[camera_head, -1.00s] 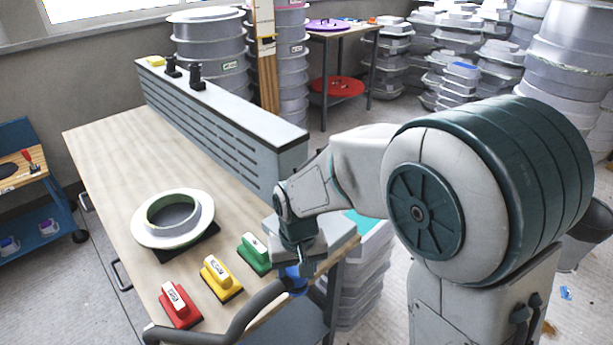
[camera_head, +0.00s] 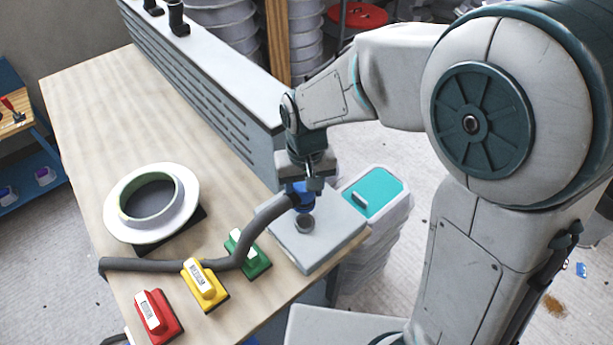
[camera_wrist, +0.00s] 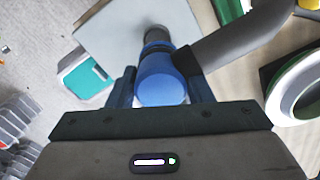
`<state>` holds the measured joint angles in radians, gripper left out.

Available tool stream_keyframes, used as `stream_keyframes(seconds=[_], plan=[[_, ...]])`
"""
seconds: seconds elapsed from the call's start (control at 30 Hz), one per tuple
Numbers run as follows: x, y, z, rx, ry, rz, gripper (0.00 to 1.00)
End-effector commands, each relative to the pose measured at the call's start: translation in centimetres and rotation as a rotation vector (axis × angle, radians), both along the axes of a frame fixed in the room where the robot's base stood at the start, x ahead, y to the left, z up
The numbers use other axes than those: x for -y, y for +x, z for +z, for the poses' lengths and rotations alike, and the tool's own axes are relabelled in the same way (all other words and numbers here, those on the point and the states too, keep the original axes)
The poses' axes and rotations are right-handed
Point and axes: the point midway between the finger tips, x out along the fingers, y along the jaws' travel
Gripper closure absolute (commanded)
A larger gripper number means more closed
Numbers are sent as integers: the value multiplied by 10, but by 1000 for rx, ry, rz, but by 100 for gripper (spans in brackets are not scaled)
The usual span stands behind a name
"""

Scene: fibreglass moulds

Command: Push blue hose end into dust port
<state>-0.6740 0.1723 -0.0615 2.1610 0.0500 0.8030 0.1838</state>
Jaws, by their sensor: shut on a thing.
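My gripper (camera_head: 306,186) is shut on the blue hose end (camera_head: 302,199), which also shows between the fingers in the wrist view (camera_wrist: 160,82). The grey hose (camera_head: 185,264) runs left from it. The dust port (camera_head: 304,223) is a short dark grey round stub on top of a light grey box (camera_head: 325,240) at the table's right corner. The blue end is just above the port, and the port shows beyond it in the wrist view (camera_wrist: 156,34). I cannot tell whether they touch. The port's mouth is partly hidden.
The hose passes close by the yellow and green ones. A white flanged ring (camera_head: 120,220) lies left. A slotted grey unit (camera_head: 205,75) stands behind.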

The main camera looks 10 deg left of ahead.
Motion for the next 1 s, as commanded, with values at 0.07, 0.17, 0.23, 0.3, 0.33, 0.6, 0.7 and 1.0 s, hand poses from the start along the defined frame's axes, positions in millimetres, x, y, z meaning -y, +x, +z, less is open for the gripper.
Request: stream_keyframes(seconds=[0.07,0.17,0.23,0.3,0.33,0.6,0.7,1.0], plan=[[0,1,0,0,0,-1,74],[0,1,0,0,0,-1,74],[0,1,-1,0,0,-1,74],[0,1,-3,0,0,-1,74],[0,1,-4,-1,0,-1,74],[0,1,-23,-1,0,-1,74],[0,1,-33,-1,-1,-1,74],[0,1,-57,-1,-1,-1,74]])
